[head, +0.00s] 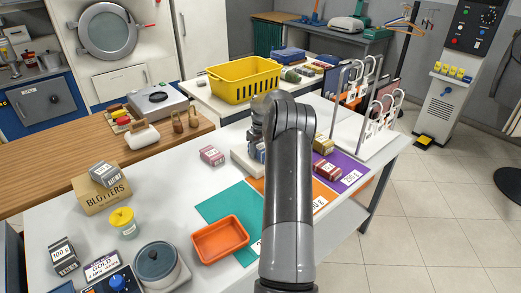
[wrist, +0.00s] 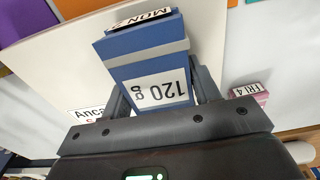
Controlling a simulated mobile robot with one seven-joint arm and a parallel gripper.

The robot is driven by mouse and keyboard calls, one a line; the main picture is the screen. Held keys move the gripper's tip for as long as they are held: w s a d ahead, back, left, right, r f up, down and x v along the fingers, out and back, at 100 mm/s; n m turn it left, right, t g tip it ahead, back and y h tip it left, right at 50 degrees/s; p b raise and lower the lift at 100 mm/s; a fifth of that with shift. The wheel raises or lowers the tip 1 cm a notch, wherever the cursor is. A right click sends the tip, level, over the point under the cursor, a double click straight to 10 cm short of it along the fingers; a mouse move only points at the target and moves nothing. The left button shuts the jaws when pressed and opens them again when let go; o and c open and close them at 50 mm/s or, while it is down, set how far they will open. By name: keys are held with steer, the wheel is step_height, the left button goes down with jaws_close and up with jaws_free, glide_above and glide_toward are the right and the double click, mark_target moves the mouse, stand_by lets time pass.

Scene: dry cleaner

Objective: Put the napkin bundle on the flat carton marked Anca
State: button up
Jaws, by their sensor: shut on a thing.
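The napkin bundle (wrist: 148,60) is blue with a grey band and labels reading "120 g" and "MON 2". My gripper (wrist: 160,92) is shut on it, one finger on each side. The flat carton (wrist: 70,75) is cream, with a partly covered label reading "Anca". The bundle is over the carton in the wrist view; I cannot tell whether they touch. In the head view the carton (head: 241,160) lies on the white table, with the blue bundle (head: 260,154) partly showing beside my arm, which hides most of the gripper.
A pink bundle (head: 212,155) stands left of the carton. Teal (head: 226,204), orange and purple (head: 352,168) mats lie in front and right. An orange tray (head: 220,239) sits on the teal mat.

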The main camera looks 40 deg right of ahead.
steer(key=o, duration=1)
steer(key=shift+f, duration=0.1)
steer(key=shift+o, duration=0.2)
